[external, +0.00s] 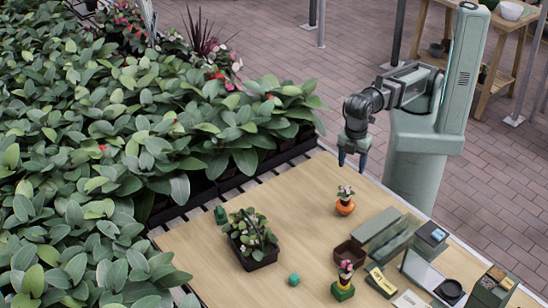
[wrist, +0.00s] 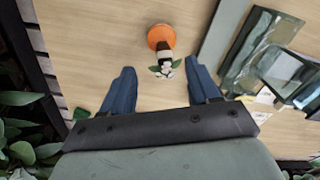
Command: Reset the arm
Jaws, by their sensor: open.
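My gripper (external: 353,160) hangs above the far end of the wooden table (external: 205,255), pointing down. In the wrist view its two blue fingers (wrist: 156,90) are apart with nothing held between them. A small potted plant in an orange pot (external: 345,207) with white flowers stands on the table below and in front of the gripper. In the wrist view the orange pot (wrist: 161,34) lies just beyond the gap between the fingertips, apart from them.
Grey-green boxes (external: 376,224) and trays crowd the right side. Dense foliage (external: 120,130) borders the left.

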